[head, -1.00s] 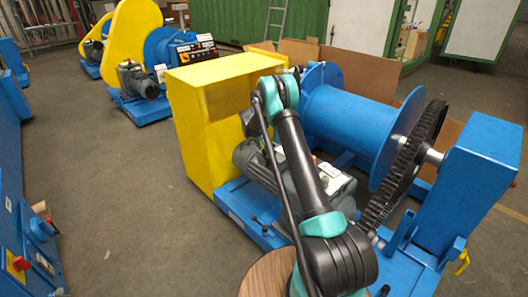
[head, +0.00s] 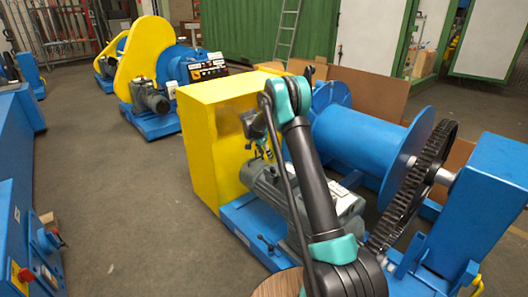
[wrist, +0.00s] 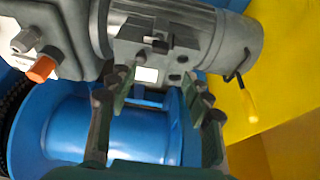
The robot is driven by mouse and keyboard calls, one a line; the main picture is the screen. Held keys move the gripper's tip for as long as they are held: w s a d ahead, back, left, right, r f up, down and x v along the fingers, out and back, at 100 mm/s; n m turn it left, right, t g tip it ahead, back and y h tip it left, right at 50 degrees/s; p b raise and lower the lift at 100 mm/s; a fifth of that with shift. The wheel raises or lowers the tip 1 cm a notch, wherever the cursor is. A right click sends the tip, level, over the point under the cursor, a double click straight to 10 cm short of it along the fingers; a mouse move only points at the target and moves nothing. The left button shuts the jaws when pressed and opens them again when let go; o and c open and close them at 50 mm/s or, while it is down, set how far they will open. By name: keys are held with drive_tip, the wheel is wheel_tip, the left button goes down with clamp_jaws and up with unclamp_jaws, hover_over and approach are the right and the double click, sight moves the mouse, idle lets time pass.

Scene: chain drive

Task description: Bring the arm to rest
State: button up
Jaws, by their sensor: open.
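My arm rises from the bottom of the head view to a bent elbow in front of the chain drive machine. My gripper is small and partly hidden behind the arm in that view. In the wrist view my gripper (wrist: 158,84) is open, with dark fingers on both sides and nothing seen between them. A grey motor (wrist: 160,35) lies just beyond the fingertips there; I cannot tell the exact gap. The same motor shows in the head view (head: 266,189), beside the yellow housing (head: 212,135).
A blue drum (head: 360,140) with a black toothed wheel (head: 418,185) stands right of my arm. A blue post (head: 487,195) is at far right. A round wooden top (head: 278,284) is at the bottom. Open floor (head: 125,215) lies left, with a blue machine (head: 45,240) at the edge.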

drive_tip(key=s+d+r+n+y, duration=0.15)
drive_tip(key=s+r, duration=0.25)
drive_tip(key=s, duration=0.4)
drive_tip(key=s+d+r+n, duration=0.2)
drive_tip(key=s+d+r, duration=0.15)
drive_tip(key=s, duration=0.45)
drive_tip(key=s+d+r+n+y, duration=0.1)
drive_tip(key=s+d+r+n, duration=0.1)
drive_tip(key=s+r, duration=0.5)
drive_tip(key=s+f+n, duration=0.2)
drive_tip(key=s+f, duration=0.1)
drive_tip(key=s, duration=1.2)
drive_tip(key=s+f+n+t+y, duration=0.1)
drive_tip(key=s+f+n, duration=0.2)
drive_tip(key=s, duration=1.2)
drive_tip(key=shift+s+d+f+t, duration=0.15)
drive_tip(key=shift+s+d+t, duration=0.1)
drive_tip(key=shift+d+t, duration=0.1)
drive_tip(key=shift+n, duration=0.25)
